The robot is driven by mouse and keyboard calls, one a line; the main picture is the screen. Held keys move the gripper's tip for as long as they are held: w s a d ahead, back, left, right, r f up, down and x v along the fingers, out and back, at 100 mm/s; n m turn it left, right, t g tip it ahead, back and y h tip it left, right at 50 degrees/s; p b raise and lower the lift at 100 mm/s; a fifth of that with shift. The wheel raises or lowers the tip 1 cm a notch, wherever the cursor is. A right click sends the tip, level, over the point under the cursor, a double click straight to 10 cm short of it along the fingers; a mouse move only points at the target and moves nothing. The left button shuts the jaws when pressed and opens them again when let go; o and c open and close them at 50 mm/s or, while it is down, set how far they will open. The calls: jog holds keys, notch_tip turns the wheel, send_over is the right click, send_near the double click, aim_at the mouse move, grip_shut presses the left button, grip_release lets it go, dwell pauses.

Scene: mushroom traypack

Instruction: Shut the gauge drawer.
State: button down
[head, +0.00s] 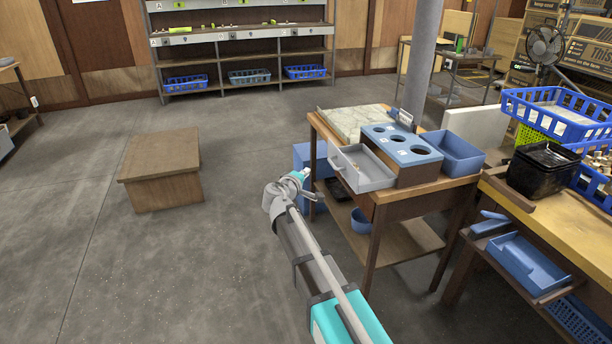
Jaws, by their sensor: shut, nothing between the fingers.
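The gauge drawer (362,183) is pale grey and stands pulled out to the left from under a blue gauge block (408,152) with several round holes in its top. Its front panel has a small handle facing left, and its open top shows the inside. My gripper (315,196) is left of the drawer front and apart from it in the picture. The gripper is small in this view; it is shut with nothing in it.
The wooden table (437,188) also carries a marbled slab (350,120) and a blue bin (459,150). A yellow-topped bench (540,225) with crates stands at right. A low wooden box (160,165) stands at left, with open floor around it.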

jog(key=w+d+f+b, duration=0.2)
jog(key=w+d, duration=0.5)
jog(key=w, duration=0.1)
jog(key=shift+w, duration=0.2)
jog(key=shift+a, duration=0.1)
dwell(0.5)
